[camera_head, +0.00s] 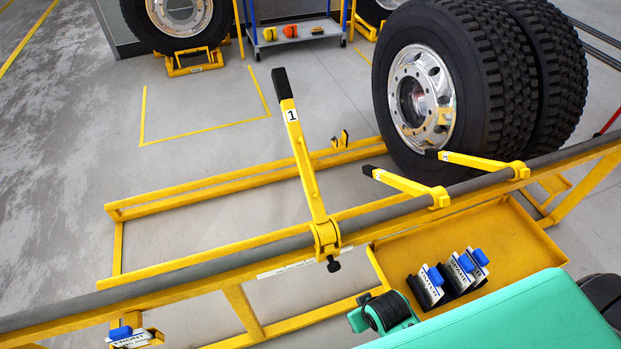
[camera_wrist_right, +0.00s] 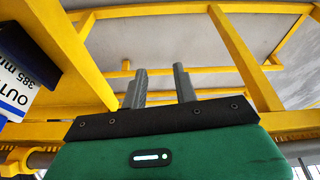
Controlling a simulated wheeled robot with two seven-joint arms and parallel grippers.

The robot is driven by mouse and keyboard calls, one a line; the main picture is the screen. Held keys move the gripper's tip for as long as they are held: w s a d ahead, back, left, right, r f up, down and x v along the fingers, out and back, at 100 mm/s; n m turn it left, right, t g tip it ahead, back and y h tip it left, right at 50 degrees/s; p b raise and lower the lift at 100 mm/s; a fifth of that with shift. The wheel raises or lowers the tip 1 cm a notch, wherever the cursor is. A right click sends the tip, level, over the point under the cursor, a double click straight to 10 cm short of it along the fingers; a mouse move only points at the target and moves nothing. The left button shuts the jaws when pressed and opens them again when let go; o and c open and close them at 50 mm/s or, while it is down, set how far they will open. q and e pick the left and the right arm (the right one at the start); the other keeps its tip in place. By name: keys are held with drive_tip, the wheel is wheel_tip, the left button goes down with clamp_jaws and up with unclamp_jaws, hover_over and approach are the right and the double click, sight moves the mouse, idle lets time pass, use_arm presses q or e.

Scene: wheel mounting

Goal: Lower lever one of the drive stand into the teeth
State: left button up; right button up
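Lever one (camera_head: 306,165), yellow with a black grip and a label "1", stands raised and leans slightly left in the head view. Its foot is in a yellow bracket (camera_head: 326,240) with a black knob, on the grey bar of the yellow drive stand (camera_head: 195,286). Two other yellow levers (camera_head: 408,185) (camera_head: 478,161) lie low, pointing left. I cannot make out the teeth. My right gripper (camera_wrist_right: 159,88) shows in the wrist view with its two grey fingers apart and nothing between them, below yellow frame beams. My left gripper is not in view.
A big double wheel (camera_head: 418,98) stands behind the bar at the right. A yellow tray (camera_head: 500,240) holds several blue-topped blocks (camera_head: 430,284). Another blue-topped block (camera_head: 130,337) is at the lower left. A trolley (camera_head: 292,34) stands at the back. The floor at the left is clear.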

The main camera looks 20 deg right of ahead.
drive_tip(key=w+r+t+p, duration=0.1)
drive_tip(key=w+r+t, duration=0.3)
drive_tip(key=r, duration=0.7)
drive_tip(key=m+t+y, duration=0.2)
drive_tip(key=t, duration=0.8)
approach(310, 167)
drive_tip(key=w+p, duration=0.1)
drive_tip(key=w, duration=0.2)
drive_tip(key=w+p, duration=0.1)
drive_tip(key=w, duration=0.1)
drive_tip(key=w+a+p, duration=0.1)
drive_tip(key=w+p, duration=0.1)
drive_tip(key=w, duration=0.1)
drive_tip(key=shift+w+f, duration=0.3)
drive_tip(key=shift+w+a+f, duration=0.1)
drive_tip(key=shift+w+a, duration=0.05)
drive_tip(key=shift+w, duration=0.5)
clamp_jaws()
